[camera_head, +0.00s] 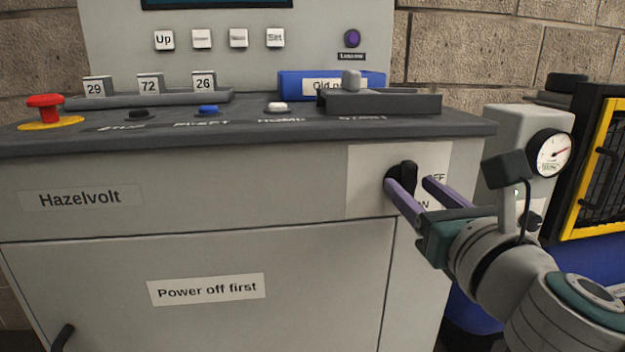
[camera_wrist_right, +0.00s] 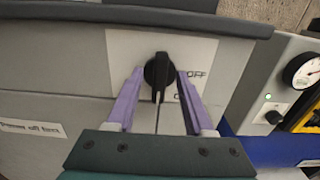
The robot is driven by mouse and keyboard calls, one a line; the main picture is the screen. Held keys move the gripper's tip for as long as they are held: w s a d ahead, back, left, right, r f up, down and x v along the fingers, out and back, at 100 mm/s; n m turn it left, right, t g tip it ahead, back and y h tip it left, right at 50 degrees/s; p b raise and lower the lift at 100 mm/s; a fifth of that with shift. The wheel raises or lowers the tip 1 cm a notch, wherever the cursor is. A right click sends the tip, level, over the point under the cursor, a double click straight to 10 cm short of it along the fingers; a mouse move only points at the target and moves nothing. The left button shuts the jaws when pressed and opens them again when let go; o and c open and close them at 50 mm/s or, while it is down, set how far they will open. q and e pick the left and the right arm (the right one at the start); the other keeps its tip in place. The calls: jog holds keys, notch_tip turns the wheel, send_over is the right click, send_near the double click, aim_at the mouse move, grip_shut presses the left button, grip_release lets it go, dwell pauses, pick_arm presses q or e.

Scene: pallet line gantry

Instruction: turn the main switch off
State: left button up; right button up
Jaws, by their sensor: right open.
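The main switch (camera_head: 404,171) is a black rotary knob on a pale plate (camera_head: 366,185) at the cabinet's upper right front. The plate carries the words OFF and ON, partly hidden by my right gripper's fingers. My right gripper (camera_head: 409,182) is open, with its purple fingers pointing at the plate. In the right wrist view the knob (camera_wrist_right: 157,68) sits between the two fingertips, with a finger on each side. I cannot tell whether either finger touches it. The knob's grip appears roughly upright. My left gripper is not in view.
A dark ledge (camera_head: 260,129) with a red mushroom button (camera_head: 45,106) and several smaller buttons juts out above the switch. A grey box with a gauge (camera_head: 549,153) and a yellow-framed mesh guard (camera_head: 597,165) stand to the right, near my right arm.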

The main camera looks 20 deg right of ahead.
jog(key=shift+w+d, duration=0.15)
jog(key=shift+w, duration=0.35)
grip_shut()
dwell(0.3)
